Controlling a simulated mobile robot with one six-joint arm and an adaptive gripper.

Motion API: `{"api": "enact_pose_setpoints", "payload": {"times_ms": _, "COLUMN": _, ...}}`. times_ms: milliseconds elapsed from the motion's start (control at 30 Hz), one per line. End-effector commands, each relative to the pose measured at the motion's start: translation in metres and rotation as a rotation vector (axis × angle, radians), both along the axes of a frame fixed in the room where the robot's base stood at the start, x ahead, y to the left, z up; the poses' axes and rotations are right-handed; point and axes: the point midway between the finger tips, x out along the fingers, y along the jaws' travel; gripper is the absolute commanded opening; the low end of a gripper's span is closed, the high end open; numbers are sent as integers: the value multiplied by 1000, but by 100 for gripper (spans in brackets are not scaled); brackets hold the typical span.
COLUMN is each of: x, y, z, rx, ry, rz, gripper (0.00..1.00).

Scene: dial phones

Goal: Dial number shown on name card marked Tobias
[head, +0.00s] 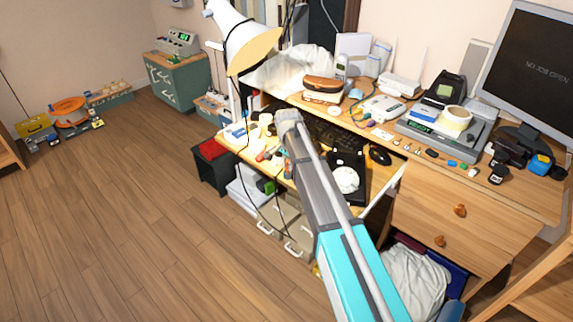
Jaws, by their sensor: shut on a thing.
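A black telephone (361,163) with a round white dial (346,180) sits on the lower, pull-out part of the desk, right of my arm. A grey cordless handset (341,66) stands at the back of the desk. No card with the name Tobias can be read in this view. My grey and turquoise arm crosses the middle of the picture, its grey joint over the desk left of the black phone. My gripper cannot be made out; the arm may hide it.
A black keyboard (333,133) and mouse (379,155) lie behind the phone. A monitor (531,65) and a grey device with a tape roll (456,117) crowd the right. A white lamp (240,40) rises at left. The wooden floor (120,220) is clear.

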Motion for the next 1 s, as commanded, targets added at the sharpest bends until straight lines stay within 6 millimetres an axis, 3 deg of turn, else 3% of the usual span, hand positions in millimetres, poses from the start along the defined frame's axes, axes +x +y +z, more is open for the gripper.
{"api": "enact_pose_setpoints", "payload": {"times_ms": 400, "x": 0, "y": 0, "z": -4, "rx": 0, "ry": 0, "rz": 0, "gripper": 0}}
{"api": "enact_pose_setpoints", "payload": {"times_ms": 433, "x": 0, "y": 0, "z": -4, "rx": 0, "ry": 0, "rz": 0, "gripper": 25}}
{"api": "enact_pose_setpoints", "payload": {"times_ms": 633, "x": 0, "y": 0, "z": -4, "rx": 0, "ry": 0, "rz": -1, "gripper": 61}}
{"api": "enact_pose_setpoints", "payload": {"times_ms": 1000, "x": 0, "y": -1, "z": -4, "rx": 0, "ry": 0, "rz": -1, "gripper": 61}}
